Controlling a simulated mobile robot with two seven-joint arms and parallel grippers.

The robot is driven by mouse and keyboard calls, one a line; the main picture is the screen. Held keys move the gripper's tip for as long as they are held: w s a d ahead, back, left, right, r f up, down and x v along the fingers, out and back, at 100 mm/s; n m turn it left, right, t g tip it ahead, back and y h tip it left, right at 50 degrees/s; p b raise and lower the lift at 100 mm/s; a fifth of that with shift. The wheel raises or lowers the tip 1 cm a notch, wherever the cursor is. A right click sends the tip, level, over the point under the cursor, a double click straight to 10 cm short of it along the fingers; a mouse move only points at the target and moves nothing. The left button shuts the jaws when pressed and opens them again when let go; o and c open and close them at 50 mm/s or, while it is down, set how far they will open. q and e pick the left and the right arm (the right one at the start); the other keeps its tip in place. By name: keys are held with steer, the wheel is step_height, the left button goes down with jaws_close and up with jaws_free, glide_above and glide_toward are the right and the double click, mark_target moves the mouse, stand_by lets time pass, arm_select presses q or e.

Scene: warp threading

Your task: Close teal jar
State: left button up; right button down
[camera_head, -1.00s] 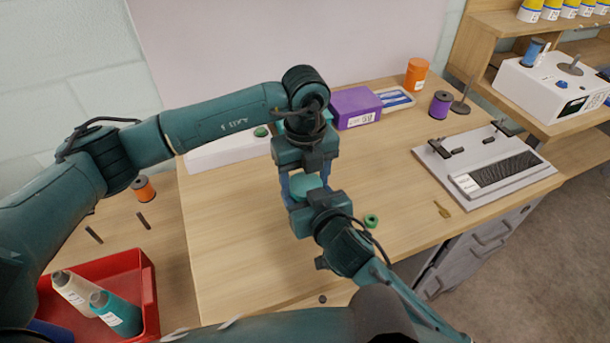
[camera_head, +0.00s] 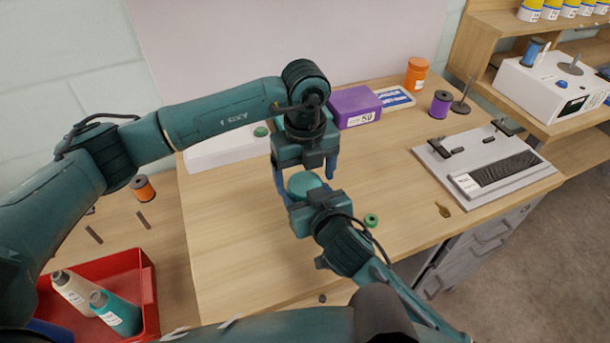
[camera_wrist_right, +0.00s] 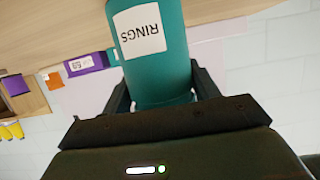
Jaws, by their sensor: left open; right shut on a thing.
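The teal jar (camera_head: 305,183) shows as a round teal top between my two grippers in the head view. In the right wrist view the jar (camera_wrist_right: 155,60) carries a white label reading RINGS, upside down in the picture. My right gripper (camera_wrist_right: 163,95) is shut on the jar, with a finger on each side of it. My left gripper (camera_head: 306,175) points down over the teal top, its fingers spread wide to either side and apart from it. The top looks flat and closed, but the seam between lid and jar is hidden.
A purple box (camera_head: 355,107) and white-blue tray (camera_head: 396,98) stand behind. A red bin (camera_head: 140,290) with bottles is at lower left. The front tabletop is mostly clear.

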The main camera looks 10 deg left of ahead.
arm_select(q)
step_height(320, 180, up, 4)
steer(key=shift+f, duration=0.1)
steer(key=o, duration=0.4)
step_height(320, 180, up, 12)
stand_by(0.7)
arm_select(e)
steer(key=shift+c, duration=1.5)
jaws_free()
steer(key=v, duration=1.3)
